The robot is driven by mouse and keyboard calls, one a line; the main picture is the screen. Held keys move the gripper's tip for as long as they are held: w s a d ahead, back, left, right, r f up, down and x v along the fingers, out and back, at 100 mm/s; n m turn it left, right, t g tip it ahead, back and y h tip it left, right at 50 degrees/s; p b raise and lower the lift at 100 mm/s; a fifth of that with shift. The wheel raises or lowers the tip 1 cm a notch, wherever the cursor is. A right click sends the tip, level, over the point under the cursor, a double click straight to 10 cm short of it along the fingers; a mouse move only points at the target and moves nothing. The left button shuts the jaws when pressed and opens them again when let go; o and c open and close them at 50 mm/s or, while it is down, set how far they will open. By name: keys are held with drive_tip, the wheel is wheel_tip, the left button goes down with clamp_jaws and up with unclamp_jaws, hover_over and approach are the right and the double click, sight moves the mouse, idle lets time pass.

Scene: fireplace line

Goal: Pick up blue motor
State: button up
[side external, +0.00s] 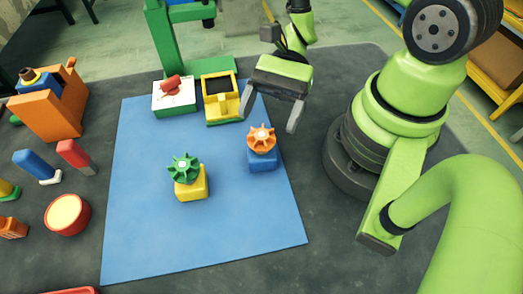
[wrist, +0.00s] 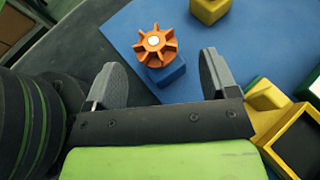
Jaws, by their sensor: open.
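The blue motor (side external: 262,160) is a blue block with an orange gear (side external: 262,139) on top. It stands upright on the blue mat (side external: 220,240) near its right edge. In the wrist view, the blue motor (wrist: 168,73) and its orange gear (wrist: 156,44) show ahead of the jaws, between the lines of the two fingers. My gripper (side external: 270,108) is open and empty, above the mat's right edge and behind the motor in the side view. In the wrist view my gripper (wrist: 160,82) has its two fingers wide apart, touching nothing.
A yellow motor (side external: 192,188) with a green gear stands left of the blue one. A yellow box (side external: 220,115) and a white-topped box (side external: 174,108) with a red piece stand at the mat's back. An orange block, a red bowl (side external: 67,214) and tools lie left. The front mat is clear.

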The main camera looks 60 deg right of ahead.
sight(267, 126)
drive_tip(key=x, duration=0.5)
drive_tip(key=shift+s+a, duration=0.1)
drive_tip(key=shift+s, duration=0.15)
drive_tip(key=shift+c, duration=0.2)
drive_tip(key=c, duration=1.1)
